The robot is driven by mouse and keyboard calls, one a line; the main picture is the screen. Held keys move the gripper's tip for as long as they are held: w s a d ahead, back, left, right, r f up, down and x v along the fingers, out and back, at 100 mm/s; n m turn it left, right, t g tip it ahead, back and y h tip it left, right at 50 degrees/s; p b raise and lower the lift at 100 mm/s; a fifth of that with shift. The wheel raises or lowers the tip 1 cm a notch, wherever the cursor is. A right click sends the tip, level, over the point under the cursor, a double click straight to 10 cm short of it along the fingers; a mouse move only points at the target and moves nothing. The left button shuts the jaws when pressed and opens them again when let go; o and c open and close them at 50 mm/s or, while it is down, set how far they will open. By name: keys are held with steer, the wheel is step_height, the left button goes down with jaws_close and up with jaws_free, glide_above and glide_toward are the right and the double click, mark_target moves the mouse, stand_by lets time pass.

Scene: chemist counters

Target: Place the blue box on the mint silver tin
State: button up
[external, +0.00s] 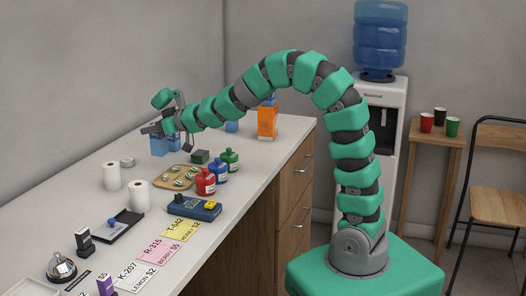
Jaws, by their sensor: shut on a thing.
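My gripper (156,131) is above the far left part of the counter. It is shut on a blue box (158,146), which shows just below the fingers. The fingers and my wrist hide part of the box, and I cannot tell whether it touches the counter. A small round silver tin (127,162) stands on the counter, nearer the camera and left of the box. It is apart from the box, and any mint marking is too small to read.
A wooden board (176,177) with small green pieces, a dark green box (200,156), and red (205,182), blue (220,170) and green (230,159) bottles stand near the tin. White rolls (112,177) stand in front. An orange carton (266,122) is farther right.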

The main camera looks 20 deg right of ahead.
steer(key=b+x, duration=0.1)
steer(key=x, duration=0.4)
steer(key=w+d+x, duration=0.1)
steer(key=x, duration=0.5)
steer(key=b+x, duration=0.1)
steer(key=x, duration=0.4)
steer(key=shift+w+d+f+b, duration=0.2)
steer(key=shift+w+f+b, duration=0.15)
steer(key=shift+f, duration=0.05)
steer(key=shift+r, duration=0.1)
steer(key=o, duration=1.1)
